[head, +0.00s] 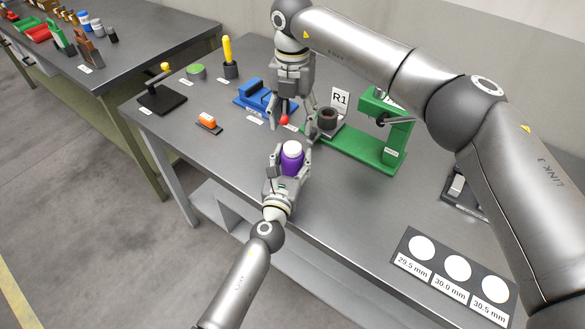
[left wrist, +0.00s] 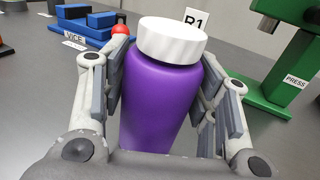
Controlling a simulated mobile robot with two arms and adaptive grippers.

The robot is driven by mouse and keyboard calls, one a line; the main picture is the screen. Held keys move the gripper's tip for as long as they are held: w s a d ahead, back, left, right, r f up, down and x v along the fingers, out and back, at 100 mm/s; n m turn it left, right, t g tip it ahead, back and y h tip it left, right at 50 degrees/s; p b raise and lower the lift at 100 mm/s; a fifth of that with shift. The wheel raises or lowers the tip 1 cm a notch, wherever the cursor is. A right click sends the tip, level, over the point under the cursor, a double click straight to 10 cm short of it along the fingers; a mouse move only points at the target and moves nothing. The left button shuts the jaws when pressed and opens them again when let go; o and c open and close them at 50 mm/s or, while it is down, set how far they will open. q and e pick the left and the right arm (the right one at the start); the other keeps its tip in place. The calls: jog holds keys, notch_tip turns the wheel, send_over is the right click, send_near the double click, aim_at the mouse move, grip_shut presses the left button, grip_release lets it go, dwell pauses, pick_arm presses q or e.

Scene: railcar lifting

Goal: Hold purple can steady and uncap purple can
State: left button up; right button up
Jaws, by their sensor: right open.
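The purple can (head: 291,161) with its white cap (head: 292,148) stands upright between the fingers of my left gripper (head: 287,163). In the left wrist view the purple can (left wrist: 162,105) fills the space between the finger pads, and the white cap (left wrist: 172,40) is seated on top. The pads lie along both sides of the can, and the left gripper looks shut on it. My right gripper (head: 292,112) is open and points down, above and behind the can, apart from the cap. Its fingers hold nothing.
A blue vise (head: 257,96) with a red ball stands behind the can. A gauge card (head: 455,270) lies front right. Bare tabletop surrounds the can.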

aim_at(293, 147)
pick_arm(q)
grip_shut()
pick_arm(e)
jog(key=m, duration=0.9)
jog(key=shift+f, duration=4)
